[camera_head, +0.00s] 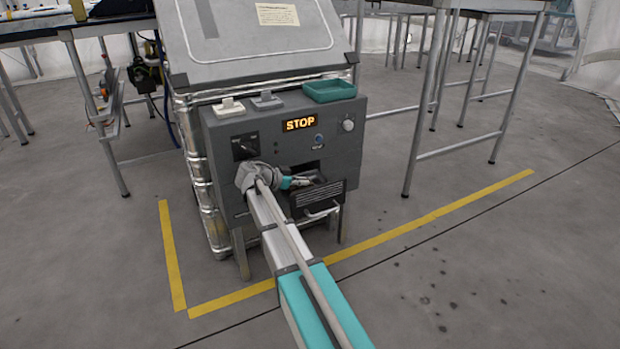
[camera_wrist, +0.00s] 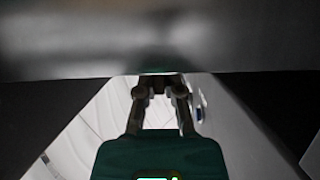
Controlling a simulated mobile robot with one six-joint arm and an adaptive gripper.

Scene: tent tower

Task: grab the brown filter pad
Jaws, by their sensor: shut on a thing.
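My gripper (camera_head: 312,181) reaches into the open slot on the front of the grey machine (camera_head: 225,150), just above the pulled-out drawer (camera_head: 319,199). In the wrist view my gripper (camera_wrist: 160,91) has its fingers close together, shut on a small dark brown piece (camera_wrist: 162,82), which looks like the brown filter pad. Only a little of it shows between the fingertips, and its far side is in shadow. In the head view I cannot make out the pad, as the gripper and slot hide it.
A teal tray (camera_head: 330,91) and two small scale-like blocks, one white (camera_head: 229,107) and one grey (camera_head: 266,101), sit on the machine's ledge. The display (camera_head: 299,124) reads STOP. Yellow tape (camera_head: 430,216) marks the floor. Metal tables stand at both sides.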

